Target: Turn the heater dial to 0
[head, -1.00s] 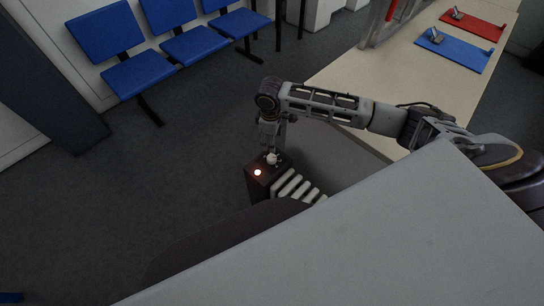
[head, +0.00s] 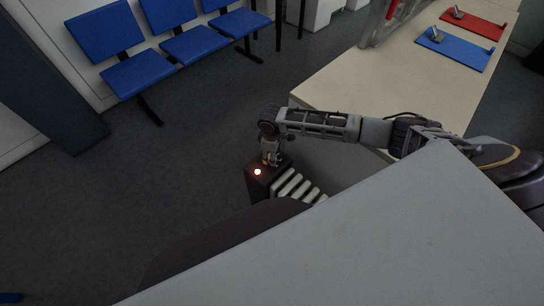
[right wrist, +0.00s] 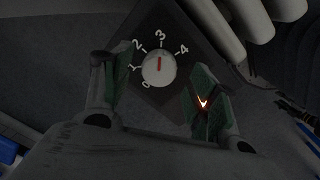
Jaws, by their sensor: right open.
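The heater (head: 258,184) is a dark box with pale ribs, standing on the floor at the centre of the head view. In the right wrist view its white dial (right wrist: 158,72) sits on the dark top panel (right wrist: 177,32), with numerals 0 to 4 around it. The dial's red mark points to 3. My right gripper (head: 270,161) points down over the heater top, and hides most of the dial in the head view. In the right wrist view the gripper (right wrist: 160,85) is open, with one green-padded finger on each side of the dial, apart from it. My left gripper is out of view.
A beige table (head: 345,82) stands behind my right arm. Blue chairs (head: 138,75) line the wall. Floor left of the heater is clear.

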